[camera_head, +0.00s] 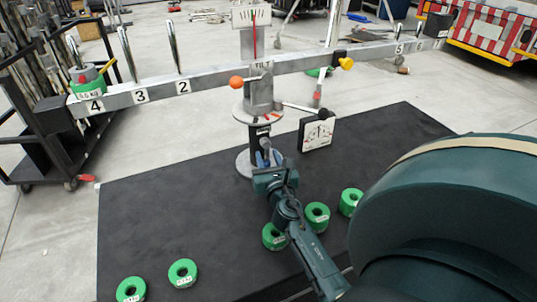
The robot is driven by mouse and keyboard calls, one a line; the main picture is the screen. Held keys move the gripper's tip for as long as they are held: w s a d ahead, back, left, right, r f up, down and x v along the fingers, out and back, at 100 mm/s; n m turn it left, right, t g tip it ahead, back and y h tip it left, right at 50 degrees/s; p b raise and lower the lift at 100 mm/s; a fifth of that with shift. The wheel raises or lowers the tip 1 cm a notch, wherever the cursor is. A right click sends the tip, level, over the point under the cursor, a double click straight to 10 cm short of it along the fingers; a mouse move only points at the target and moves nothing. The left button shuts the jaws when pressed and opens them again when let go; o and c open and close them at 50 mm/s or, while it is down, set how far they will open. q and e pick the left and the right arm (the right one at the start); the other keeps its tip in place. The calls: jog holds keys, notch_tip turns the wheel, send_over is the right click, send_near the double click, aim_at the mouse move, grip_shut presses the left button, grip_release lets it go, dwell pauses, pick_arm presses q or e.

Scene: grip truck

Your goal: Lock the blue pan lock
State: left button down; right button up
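The blue pan lock (277,157) shows as a small patch of blue low on the column of the balance, just above its round grey base (243,163). My dark teal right gripper (267,160) reaches up from the lower right and is right at the lock, covering much of it. Its fingers are small and partly hidden, so I cannot tell whether they are open, shut or touching the lock. My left gripper is not in view.
A long grey beam (220,80) with numbered marks crosses above. A white dial plate (316,133) hangs to the right of the column. Several green ring weights (183,273) lie on the black mat (150,215). A dark rack (50,150) stands at left.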

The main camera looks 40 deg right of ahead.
dwell(0.3)
grip_shut()
dwell(0.5)
